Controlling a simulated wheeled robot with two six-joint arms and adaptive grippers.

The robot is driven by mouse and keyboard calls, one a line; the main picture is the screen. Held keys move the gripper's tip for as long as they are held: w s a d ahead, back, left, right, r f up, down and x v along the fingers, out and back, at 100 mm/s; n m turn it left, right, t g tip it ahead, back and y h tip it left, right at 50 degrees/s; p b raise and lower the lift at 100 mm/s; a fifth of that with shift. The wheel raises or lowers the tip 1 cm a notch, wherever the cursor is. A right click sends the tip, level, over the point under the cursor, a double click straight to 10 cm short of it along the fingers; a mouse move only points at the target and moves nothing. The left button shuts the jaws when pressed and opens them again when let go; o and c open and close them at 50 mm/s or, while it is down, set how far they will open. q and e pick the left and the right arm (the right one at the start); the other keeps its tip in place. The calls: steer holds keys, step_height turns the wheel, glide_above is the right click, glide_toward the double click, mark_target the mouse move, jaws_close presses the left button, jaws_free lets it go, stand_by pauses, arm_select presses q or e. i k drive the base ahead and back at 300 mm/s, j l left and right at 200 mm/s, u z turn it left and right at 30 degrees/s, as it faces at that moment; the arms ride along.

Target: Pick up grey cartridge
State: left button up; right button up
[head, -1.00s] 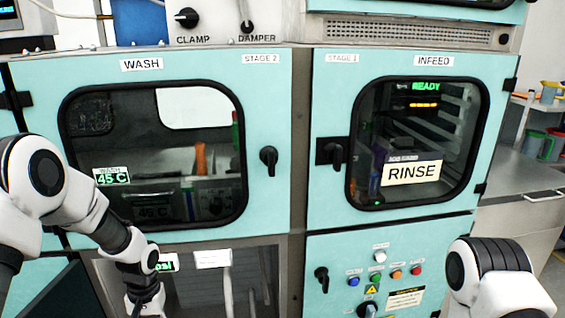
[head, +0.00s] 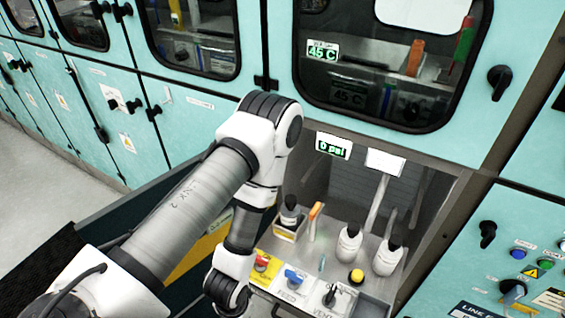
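I cannot make out a grey cartridge in the head view. My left arm comes in from the left and bends down in front of the open bay below the window. Its last visible joint is at the bottom edge of the picture, and the gripper itself does not show. My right arm and gripper are out of view.
The bay's metal shelf (head: 318,272) holds two white bottles (head: 349,247) (head: 388,257) with black tops, a dark-topped bottle (head: 290,210) and an orange-topped item (head: 315,218). Red (head: 262,262), blue (head: 292,276) and black (head: 330,295) controls line its front. A "0 psi" display (head: 332,148) hangs above.

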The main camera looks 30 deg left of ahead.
mark_target(291, 211)
steer(key=u, duration=0.9)
